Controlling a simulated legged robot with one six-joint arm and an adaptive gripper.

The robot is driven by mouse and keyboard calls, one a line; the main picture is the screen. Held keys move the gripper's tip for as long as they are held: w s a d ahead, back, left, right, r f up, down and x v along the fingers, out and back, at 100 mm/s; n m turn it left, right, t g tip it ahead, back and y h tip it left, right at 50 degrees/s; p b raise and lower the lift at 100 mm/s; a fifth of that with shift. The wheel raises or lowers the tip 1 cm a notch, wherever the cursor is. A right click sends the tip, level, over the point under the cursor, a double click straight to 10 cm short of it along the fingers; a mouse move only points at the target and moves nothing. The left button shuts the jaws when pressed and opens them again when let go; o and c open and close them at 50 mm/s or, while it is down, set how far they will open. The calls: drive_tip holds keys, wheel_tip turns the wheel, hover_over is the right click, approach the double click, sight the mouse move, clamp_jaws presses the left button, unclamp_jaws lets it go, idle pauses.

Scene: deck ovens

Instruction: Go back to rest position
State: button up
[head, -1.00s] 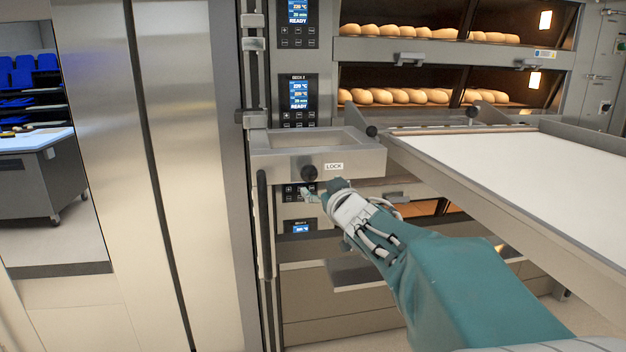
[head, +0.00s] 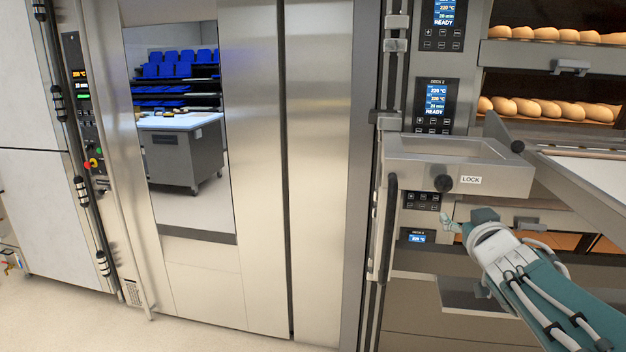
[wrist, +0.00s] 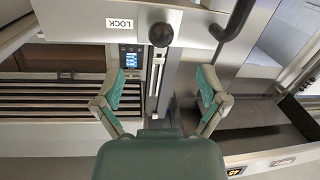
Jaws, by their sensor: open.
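My gripper (head: 455,222) is in front of the deck oven, just below the metal box with the LOCK label (head: 471,180) and its black knob (head: 443,184). My teal arm reaches in from the lower right in the head view. In the wrist view my gripper (wrist: 160,95) has its two teal fingers spread wide apart with nothing between them. The black knob also shows in the wrist view (wrist: 161,35), beyond the fingers and apart from them.
A white loading surface (head: 598,170) juts out at the right, near my arm. Loaves (head: 545,108) sit in the oven decks. A tall steel door (head: 255,180) with a window stands left. The floor (head: 80,320) at lower left is clear.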

drive_tip(key=s+a+f+g+y, duration=0.1)
drive_tip(key=s+a+f+g, duration=0.2)
drive_tip(key=s+a+f, duration=0.2)
drive_tip(key=s+a+f+g+y, duration=0.1)
drive_tip(key=s+a+f+g, duration=0.3)
drive_tip(key=s, duration=0.6)
drive_tip(key=s+a+f+g+y, duration=0.1)
drive_tip(key=s+a+f+g, duration=0.3)
drive_tip(key=s+a+f, duration=0.3)
drive_tip(key=shift+s+f, duration=0.3)
drive_tip(key=shift+s, duration=0.35)
